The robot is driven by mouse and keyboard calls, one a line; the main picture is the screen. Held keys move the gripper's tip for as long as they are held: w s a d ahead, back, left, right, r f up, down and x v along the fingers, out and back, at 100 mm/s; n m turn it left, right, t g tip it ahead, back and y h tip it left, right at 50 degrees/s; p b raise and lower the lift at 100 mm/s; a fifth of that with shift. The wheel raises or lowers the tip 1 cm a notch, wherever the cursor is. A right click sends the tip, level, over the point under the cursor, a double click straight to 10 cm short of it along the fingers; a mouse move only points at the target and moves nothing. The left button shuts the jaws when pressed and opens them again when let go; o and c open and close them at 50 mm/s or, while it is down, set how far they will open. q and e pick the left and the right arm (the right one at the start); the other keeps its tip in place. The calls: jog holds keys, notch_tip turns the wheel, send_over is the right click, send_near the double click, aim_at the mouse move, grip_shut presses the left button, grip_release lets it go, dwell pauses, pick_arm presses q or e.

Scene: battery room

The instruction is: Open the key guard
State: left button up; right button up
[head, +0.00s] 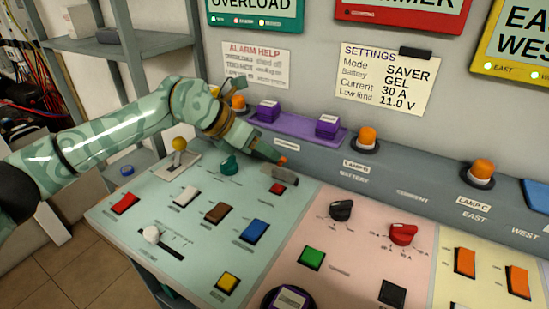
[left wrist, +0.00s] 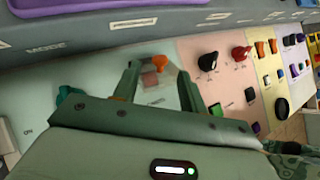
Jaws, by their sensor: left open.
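The key guard looks like a small see-through cover with a reddish-brown part under it (head: 285,175), on the pale green panel near its back right corner. In the left wrist view it shows (left wrist: 150,80) between the two fingers. My left gripper (head: 270,155) is over the panel just behind and above the guard, fingers spread and nothing held. In the left wrist view the left gripper (left wrist: 160,85) straddles the guard's place; I cannot tell whether a finger touches it. A small orange piece (left wrist: 160,62) shows beside the guard. My right gripper is not in view.
A teal knob (head: 229,165) and a yellow-topped lever (head: 179,145) stand to the left. A black knob (head: 341,210) and a red knob (head: 403,234) stand on the pink panel. Orange lamp B (head: 367,138) is on the ledge behind, right of a purple strip (head: 290,125).

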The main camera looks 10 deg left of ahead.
aim_at(281, 169)
pick_arm(q)
jog(key=shift+b+x, duration=0.35)
jog(key=shift+x, duration=1.45)
jog(key=shift+c, duration=0.2)
grip_shut()
jog(key=shift+r, duration=0.1)
jog(key=shift+w, duration=0.1)
